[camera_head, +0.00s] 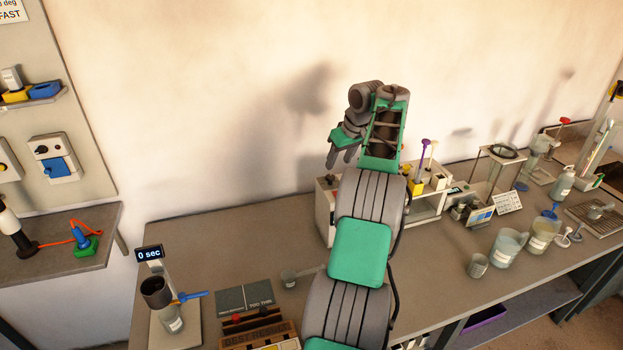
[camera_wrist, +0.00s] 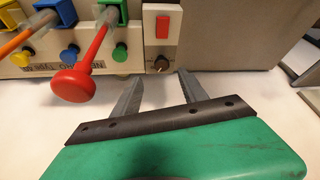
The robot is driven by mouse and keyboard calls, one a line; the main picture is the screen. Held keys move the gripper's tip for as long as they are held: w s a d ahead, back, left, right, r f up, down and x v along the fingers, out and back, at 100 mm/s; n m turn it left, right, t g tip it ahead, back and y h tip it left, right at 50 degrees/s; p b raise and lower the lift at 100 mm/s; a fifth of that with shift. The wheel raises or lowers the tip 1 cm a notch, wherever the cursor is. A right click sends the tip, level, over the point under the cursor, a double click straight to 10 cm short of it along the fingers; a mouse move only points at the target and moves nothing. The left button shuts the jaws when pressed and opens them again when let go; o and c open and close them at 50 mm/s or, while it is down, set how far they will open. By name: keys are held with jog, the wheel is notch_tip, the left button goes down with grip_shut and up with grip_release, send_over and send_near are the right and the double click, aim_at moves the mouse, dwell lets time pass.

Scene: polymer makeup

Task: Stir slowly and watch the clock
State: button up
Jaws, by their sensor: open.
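A small display (camera_head: 150,254) reading "0 sec" stands at the left of the bench. Below it are a dark cup (camera_head: 156,291) and a clear container (camera_head: 171,320). My gripper (camera_head: 338,163) is raised above the bench near the back wall, and it is open and empty. In the wrist view my gripper (camera_wrist: 157,80) has its fingers apart in front of a box with a dial (camera_wrist: 160,63) and a red switch (camera_wrist: 162,27). A red-ended rod (camera_wrist: 78,82) slants close by on the left, apart from the fingers. Two beakers, one cloudy (camera_head: 507,247) and one yellowish (camera_head: 543,235), stand at the right.
A rack with yellow, blue and green holders (camera_wrist: 119,52) stands left of the dial. Bare bench (camera_head: 225,255) lies left of my arm. A side shelf (camera_head: 60,258) carries an orange-corded item.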

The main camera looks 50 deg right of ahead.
aim_at(331, 176)
jog(key=b+x, duration=0.3)
jog(key=x, duration=0.4)
jog(key=shift+w+a+f, duration=0.1)
jog(key=shift+w+f, duration=0.1)
jog(key=shift+c, duration=0.3)
grip_shut()
